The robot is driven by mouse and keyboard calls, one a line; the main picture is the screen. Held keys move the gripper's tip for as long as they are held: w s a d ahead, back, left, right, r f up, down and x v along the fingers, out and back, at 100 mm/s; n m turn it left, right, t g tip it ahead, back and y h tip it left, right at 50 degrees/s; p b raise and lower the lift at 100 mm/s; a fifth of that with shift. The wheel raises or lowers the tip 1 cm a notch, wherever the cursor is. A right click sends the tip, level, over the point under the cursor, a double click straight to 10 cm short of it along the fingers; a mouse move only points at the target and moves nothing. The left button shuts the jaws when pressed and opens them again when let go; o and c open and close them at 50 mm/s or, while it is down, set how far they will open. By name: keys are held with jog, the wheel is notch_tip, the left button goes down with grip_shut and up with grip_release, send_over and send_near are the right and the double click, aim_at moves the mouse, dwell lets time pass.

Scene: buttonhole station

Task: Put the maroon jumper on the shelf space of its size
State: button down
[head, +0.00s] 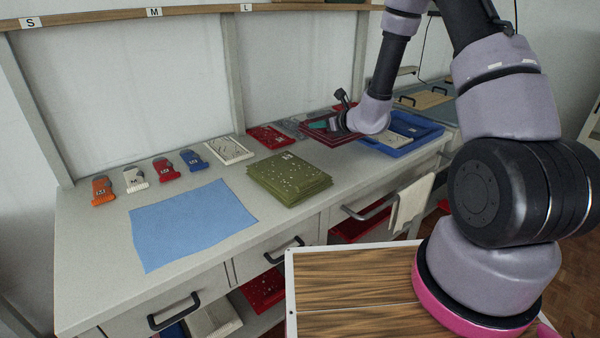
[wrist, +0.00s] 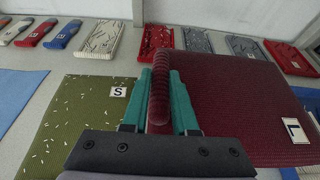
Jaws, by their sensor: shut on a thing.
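The maroon jumper (wrist: 225,100) is folded flat and carries a white label with the letter L. My gripper (wrist: 161,95), with teal fingers, is shut on its rolled left edge in the wrist view. In the head view the maroon jumper (head: 318,133) is at my gripper (head: 337,122), above the right part of the counter, beyond the green stack. The shelf edge (head: 100,16) at the top bears the labels S (head: 31,23), M (head: 154,12) and L (head: 246,7). The shelf's upper surface is mostly out of view.
A folded green garment stack (head: 290,178), labelled S in the wrist view (wrist: 75,110), lies left of the jumper. A blue cloth (head: 192,222) covers the counter's left part. A blue tray (head: 405,133) stands at right.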

notch_tip(320, 180, down, 10)
jog(key=shift+a, duration=0.15)
dwell(0.3)
jog(key=shift+f, duration=0.1)
jog(key=c, duration=0.7)
grip_release()
